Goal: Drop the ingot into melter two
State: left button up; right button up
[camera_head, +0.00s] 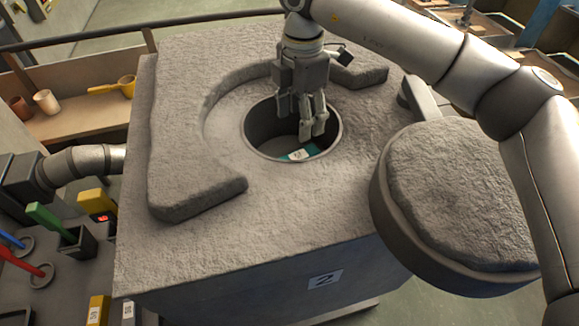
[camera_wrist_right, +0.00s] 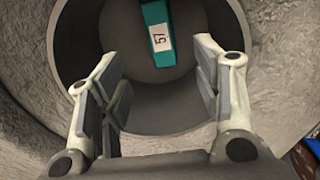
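Melter two is a grey, rough-topped block (camera_head: 180,240) with a "2" label (camera_head: 325,279) on its front. Its round well (camera_head: 335,140) is uncovered. A teal ingot (camera_head: 285,156) with a white label lies inside the well. In the right wrist view the ingot (camera_wrist_right: 158,18) lies low in the well, its label reading 57, apart from the fingers. My right gripper (camera_head: 312,128) is over the well, fingers pointing down. The wrist view shows its fingers (camera_wrist_right: 162,85) spread with nothing between them. My left gripper is not seen.
A thick round lid (camera_head: 460,190) is swung out to the right of the well. A raised curved rim (camera_head: 200,195) partly surrounds the opening. At left are a shelf (camera_head: 75,122) with cups (camera_head: 47,101) and a bench with coloured tools (camera_head: 45,218).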

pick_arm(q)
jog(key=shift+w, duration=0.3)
pick_arm(e)
notch_tip(320, 180, up, 12)
dwell(0.4)
dwell(0.4)
